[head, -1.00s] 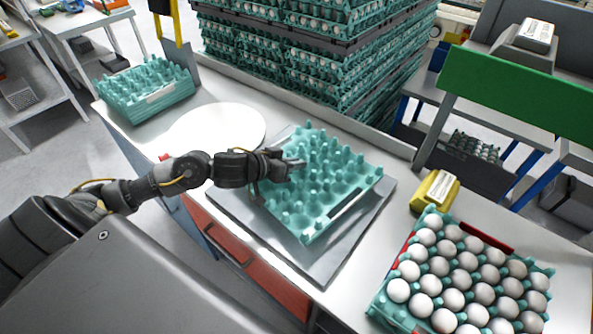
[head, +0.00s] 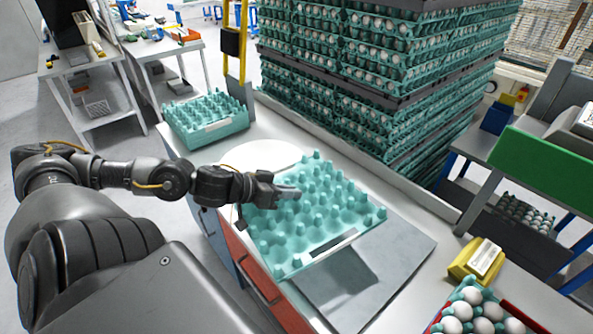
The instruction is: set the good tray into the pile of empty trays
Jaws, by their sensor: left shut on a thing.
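A teal empty egg tray (head: 326,228) is in the middle of the head view. My left gripper (head: 287,193) is shut on this tray at its left side. The tray is held up over a grey square plate (head: 405,243) on the counter, with a shadow under its near right edge. The pile of empty trays (head: 212,128), also teal, stands at the left end of the counter, beyond a white round disc. My right gripper is not in view.
The white round disc (head: 250,154) lies between the held tray and the pile, partly covered. A tray of eggs (head: 440,325) is at the lower right, beside a yellow device (head: 470,262). Tall stacks of filled trays (head: 400,90) stand behind the counter.

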